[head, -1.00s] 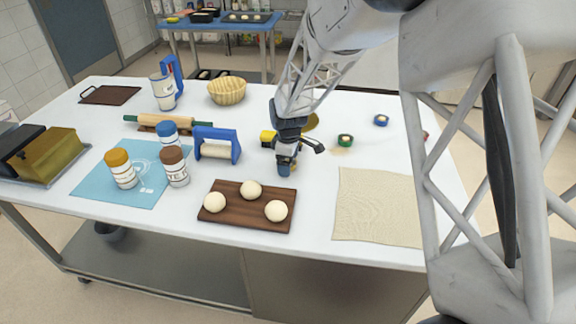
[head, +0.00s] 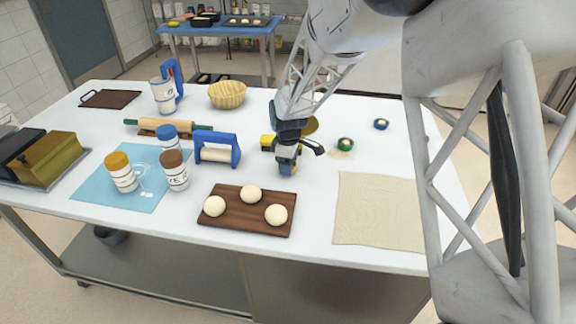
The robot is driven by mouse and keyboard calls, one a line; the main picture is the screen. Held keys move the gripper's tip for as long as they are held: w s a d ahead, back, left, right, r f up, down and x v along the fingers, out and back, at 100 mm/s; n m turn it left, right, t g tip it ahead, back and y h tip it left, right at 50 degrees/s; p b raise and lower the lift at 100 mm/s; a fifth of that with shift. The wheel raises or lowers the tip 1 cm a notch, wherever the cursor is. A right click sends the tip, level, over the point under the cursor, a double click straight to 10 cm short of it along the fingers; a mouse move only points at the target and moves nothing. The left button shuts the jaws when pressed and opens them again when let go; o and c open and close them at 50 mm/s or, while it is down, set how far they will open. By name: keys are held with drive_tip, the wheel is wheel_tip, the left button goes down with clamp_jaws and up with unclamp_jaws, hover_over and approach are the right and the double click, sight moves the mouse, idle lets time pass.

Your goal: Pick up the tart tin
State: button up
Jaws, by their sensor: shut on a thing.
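My gripper (head: 287,168) points down over the white table, behind the board of dough balls. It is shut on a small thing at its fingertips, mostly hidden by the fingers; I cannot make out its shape. I cannot tell for sure which thing is the tart tin. A round gold-coloured thing (head: 310,126) lies on the table behind my gripper, partly hidden by it. Small round pieces, one green (head: 345,144) and one blue (head: 381,124), lie to the right.
A wooden board (head: 238,221) with three dough balls is in front. A blue-framed roller (head: 217,150) stands left of my gripper, near several jars on a blue mat (head: 92,190). A beige cloth (head: 378,212) lies front right. A basket (head: 228,95) stands at the back.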

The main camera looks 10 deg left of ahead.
drive_tip(key=shift+r, duration=0.45)
wheel_tip(320, 180, up, 2)
drive_tip(key=shift+r, duration=0.1)
drive_tip(key=s+d, duration=0.2)
drive_tip(key=s, duration=0.3)
drive_tip(key=s+d, duration=0.2)
drive_tip(key=s, duration=0.2)
drive_tip(key=s+d+r, duration=0.1)
drive_tip(key=s+d, duration=0.1)
drive_tip(key=s, duration=0.3)
drive_tip(key=shift+s+d, duration=0.25)
drive_tip(key=shift+s, duration=0.05)
drive_tip(key=shift+w+r, duration=0.1)
drive_tip(key=shift+n, duration=0.3)
drive_tip(key=w+a+r, duration=0.1)
drive_tip(key=w+a, duration=0.1)
drive_tip(key=w, duration=0.5)
drive_tip(key=w+a+r, duration=0.2)
drive_tip(key=w, duration=0.6)
drive_tip(key=w+a+r, duration=0.1)
drive_tip(key=w+a, duration=0.1)
drive_tip(key=w, duration=0.5)
drive_tip(key=shift+w+a+r, duration=0.25)
drive_tip(key=shift+w, duration=0.15)
drive_tip(key=w+a+r, duration=0.1)
drive_tip(key=w+a, duration=0.1)
drive_tip(key=w, duration=1.4)
drive_tip(key=shift+a+r, duration=0.2)
drive_tip(key=shift+a, duration=0.2)
